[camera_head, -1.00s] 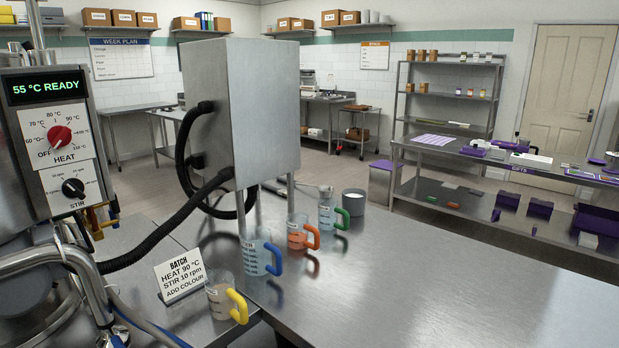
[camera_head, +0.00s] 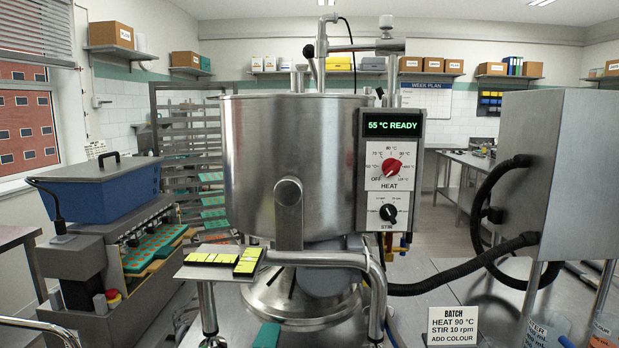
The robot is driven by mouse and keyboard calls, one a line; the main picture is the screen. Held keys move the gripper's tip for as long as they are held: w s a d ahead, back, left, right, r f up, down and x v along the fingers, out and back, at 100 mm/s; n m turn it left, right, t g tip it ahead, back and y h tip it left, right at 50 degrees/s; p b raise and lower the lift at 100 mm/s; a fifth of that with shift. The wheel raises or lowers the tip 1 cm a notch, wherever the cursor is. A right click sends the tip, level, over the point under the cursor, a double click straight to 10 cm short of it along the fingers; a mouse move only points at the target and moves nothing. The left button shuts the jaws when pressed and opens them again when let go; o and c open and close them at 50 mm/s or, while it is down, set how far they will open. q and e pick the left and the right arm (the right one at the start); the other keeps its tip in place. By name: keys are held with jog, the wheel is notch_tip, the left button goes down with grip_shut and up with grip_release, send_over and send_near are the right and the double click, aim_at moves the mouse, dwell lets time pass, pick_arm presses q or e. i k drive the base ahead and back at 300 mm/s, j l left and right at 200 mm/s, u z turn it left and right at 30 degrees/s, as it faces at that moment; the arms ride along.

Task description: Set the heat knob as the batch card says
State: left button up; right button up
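The red heat knob (camera_head: 392,166) is on a white dial plate marked HEAT, with OFF at lower left and temperature marks around it. A pale mark on the knob seems to lie on its lower left, towards OFF, but it is too small to be sure. The display (camera_head: 392,125) above reads 55 °C READY. The black stir knob (camera_head: 388,212) is below. The batch card (camera_head: 453,326) stands at the lower right and reads HEAT 90 °C, STIR 10 rpm, ADD COLOUR. Neither of my grippers is in view.
The steel kettle (camera_head: 290,155) stands left of the control panel. A curved pipe (camera_head: 375,275) runs below the panel. A black hose (camera_head: 460,275) leads right to a steel cabinet (camera_head: 550,160).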

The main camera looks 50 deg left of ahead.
aim_at(391, 168)
jog(key=u, duration=1.4)
